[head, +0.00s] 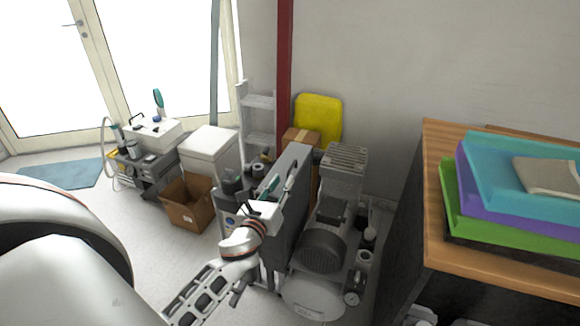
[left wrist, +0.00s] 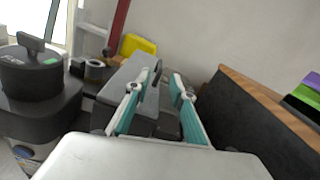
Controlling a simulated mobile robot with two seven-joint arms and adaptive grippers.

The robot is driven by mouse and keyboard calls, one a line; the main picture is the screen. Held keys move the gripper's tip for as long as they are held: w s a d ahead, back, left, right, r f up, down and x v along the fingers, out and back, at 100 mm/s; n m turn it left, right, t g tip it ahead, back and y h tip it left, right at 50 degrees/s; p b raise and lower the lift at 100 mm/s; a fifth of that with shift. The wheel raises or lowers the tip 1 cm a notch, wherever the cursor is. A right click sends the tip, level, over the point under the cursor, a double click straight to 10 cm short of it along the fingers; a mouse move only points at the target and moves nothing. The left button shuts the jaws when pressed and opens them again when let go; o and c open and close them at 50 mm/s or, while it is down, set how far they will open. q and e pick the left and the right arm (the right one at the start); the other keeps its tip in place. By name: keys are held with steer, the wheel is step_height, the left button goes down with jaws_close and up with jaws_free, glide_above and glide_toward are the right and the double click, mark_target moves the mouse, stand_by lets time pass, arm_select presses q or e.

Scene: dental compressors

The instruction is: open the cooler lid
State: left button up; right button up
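A white lidded box (head: 208,148), which looks like the cooler, stands on the floor behind the cardboard box. Its lid looks shut. My left gripper (head: 279,184) is in front of and to the right of it in the head view, above the compressor area and apart from the white box. In the left wrist view the teal fingers of my left gripper (left wrist: 156,92) are spread with nothing held between them. The white box is not clearly seen in the left wrist view. My right gripper is not in view.
An open cardboard box (head: 188,203) stands before the white box. A compressor (head: 325,245) and a tall grey panel (head: 292,165) crowd the middle. A wooden-topped cabinet (head: 440,200) stands at right. Clear floor (head: 120,225) lies at left.

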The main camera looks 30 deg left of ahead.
mark_target(288, 173)
arm_select(q)
steer(key=shift+x, duration=3.55)
jaws_close()
